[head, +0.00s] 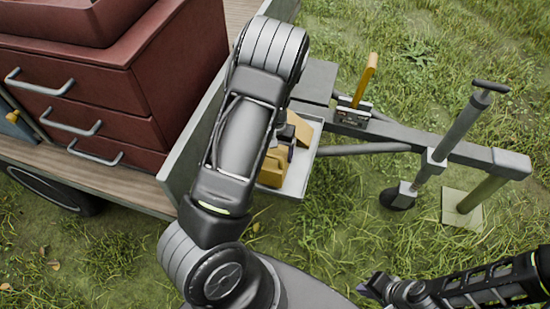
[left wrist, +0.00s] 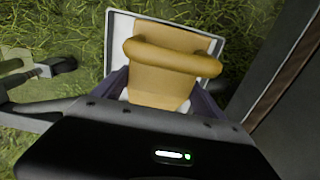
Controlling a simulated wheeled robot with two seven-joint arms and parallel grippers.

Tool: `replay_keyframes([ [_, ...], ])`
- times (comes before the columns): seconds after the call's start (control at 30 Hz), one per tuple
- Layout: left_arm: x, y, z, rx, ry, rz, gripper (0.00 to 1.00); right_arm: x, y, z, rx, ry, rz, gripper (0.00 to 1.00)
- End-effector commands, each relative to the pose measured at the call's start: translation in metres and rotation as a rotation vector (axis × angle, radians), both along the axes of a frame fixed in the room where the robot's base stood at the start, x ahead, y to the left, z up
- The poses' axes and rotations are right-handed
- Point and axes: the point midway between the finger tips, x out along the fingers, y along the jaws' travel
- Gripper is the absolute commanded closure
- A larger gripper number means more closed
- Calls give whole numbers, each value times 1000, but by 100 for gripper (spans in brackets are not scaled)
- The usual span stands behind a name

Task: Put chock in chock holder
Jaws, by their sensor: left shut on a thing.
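The yellow chock (left wrist: 165,75), with a rounded bar across it, is between the fingers of my left gripper (left wrist: 172,100) in the left wrist view. My left gripper (head: 290,152) is shut on it and partly hidden by my arm in the head view. Yellow parts (head: 271,168) show on both sides of the gripper; I cannot tell if they are one chock or two. The chock holder, a pale grey tray (head: 293,192), lies under and around the chock; its rim also shows in the left wrist view (left wrist: 115,42). Whether the chock touches its floor is hidden. My right gripper (head: 370,286) is low at the right, away from the holder.
The trailer's wooden bed (head: 120,168) with a red drawer cabinet (head: 150,85) is at the left. A grey side panel (head: 185,160) stands beside the holder. The drawbar (head: 430,150), a yellow lever (head: 365,78) and a jack stand (head: 455,135) are at the right. Grass lies around.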

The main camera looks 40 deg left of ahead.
Motion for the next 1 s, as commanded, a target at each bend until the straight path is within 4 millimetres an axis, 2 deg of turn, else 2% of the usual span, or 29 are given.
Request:
replay_keyframes([
  [0.17,0,0,-4,0,0,0,91,0,0,-1,0,0,0,100],
  [0.43,0,0,-36,1,1,1,91,0,0,-4,0,0,0,100],
  [0.83,0,0,-41,0,0,1,91,0,0,-7,0,0,0,100],
  [0.87,0,0,-41,0,1,1,18,0,0,-7,0,0,0,100],
  [1.0,0,0,-40,0,1,1,6,0,0,-6,0,0,0,100],
])
